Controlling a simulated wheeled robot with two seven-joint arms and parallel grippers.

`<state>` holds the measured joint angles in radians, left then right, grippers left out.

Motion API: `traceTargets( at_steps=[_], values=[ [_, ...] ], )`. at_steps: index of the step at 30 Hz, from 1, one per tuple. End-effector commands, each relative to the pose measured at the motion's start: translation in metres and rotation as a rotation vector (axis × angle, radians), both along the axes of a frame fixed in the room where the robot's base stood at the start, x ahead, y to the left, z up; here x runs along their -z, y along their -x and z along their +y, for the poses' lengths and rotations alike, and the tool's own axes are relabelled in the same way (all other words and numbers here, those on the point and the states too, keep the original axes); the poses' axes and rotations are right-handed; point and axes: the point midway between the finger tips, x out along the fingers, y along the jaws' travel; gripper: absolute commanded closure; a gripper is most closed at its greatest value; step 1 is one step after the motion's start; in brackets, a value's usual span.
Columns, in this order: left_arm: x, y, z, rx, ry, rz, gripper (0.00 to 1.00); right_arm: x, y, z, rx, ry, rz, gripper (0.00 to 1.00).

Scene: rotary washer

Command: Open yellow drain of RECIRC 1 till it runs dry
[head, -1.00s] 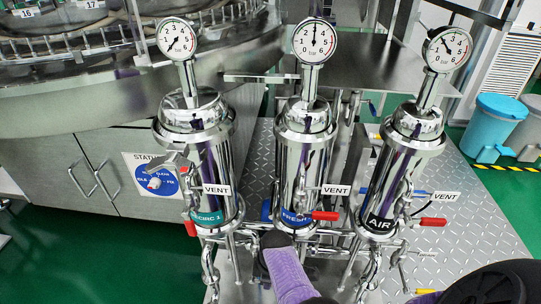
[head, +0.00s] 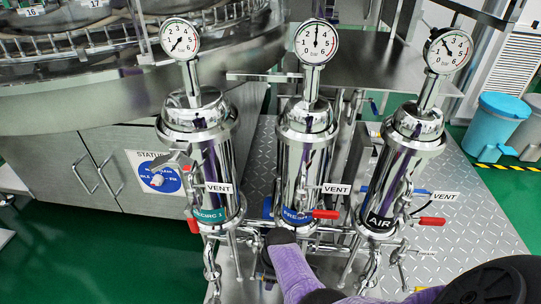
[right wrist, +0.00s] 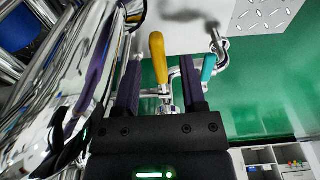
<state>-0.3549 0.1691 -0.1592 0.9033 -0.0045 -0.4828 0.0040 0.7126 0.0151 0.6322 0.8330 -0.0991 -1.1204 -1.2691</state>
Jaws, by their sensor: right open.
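The RECIRC 1 housing (head: 211,160) is the leftmost of three steel filter housings in the head view. Its teal label (head: 209,215) is partly cut by pipework, and a red handle (head: 193,226) sits beside it. Its gauge (head: 180,38) stands on top. In the right wrist view a yellow handle (right wrist: 158,58) lies between the two purple fingers of my right gripper (right wrist: 160,66), which is open. Contact cannot be told. My right arm (head: 292,272) shows in the head view, low before the FRESH housing (head: 298,165); its fingers are hidden there. My left gripper is out of view.
The AIR housing (head: 405,170) stands at the right. Red VENT handles (head: 325,214) stick out from the housings. A teal handle (right wrist: 208,68) is just right of the right gripper. Pipes crowd its left side. Green floor (right wrist: 255,90) is open at right.

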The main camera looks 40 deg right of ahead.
Motion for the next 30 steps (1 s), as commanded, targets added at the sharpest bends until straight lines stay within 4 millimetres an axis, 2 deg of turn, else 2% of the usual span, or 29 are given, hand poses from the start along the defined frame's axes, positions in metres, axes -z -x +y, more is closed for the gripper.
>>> traceTargets(
  at_steps=[7,10,15,20,28,29,30],
  values=[
    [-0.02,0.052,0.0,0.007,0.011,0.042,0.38,-0.031,-0.001,-0.001,0.0,0.001,-0.005,0.47],
    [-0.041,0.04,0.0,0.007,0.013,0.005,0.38,-0.065,-0.003,-0.001,0.0,0.001,-0.011,0.47],
    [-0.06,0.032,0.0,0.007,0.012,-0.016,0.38,-0.091,-0.002,-0.001,0.001,0.002,-0.007,0.47],
    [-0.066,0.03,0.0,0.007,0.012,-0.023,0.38,-0.1,-0.001,-0.001,0.001,0.001,-0.003,0.47],
    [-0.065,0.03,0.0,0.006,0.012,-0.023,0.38,-0.098,0.0,-0.001,0.002,0.001,0.0,0.47],
    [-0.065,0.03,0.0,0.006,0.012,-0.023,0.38,-0.098,0.0,-0.001,0.002,0.001,0.0,0.49],
    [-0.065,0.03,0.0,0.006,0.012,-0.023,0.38,-0.098,0.0,-0.001,0.002,0.001,0.0,0.58]
  ],
)
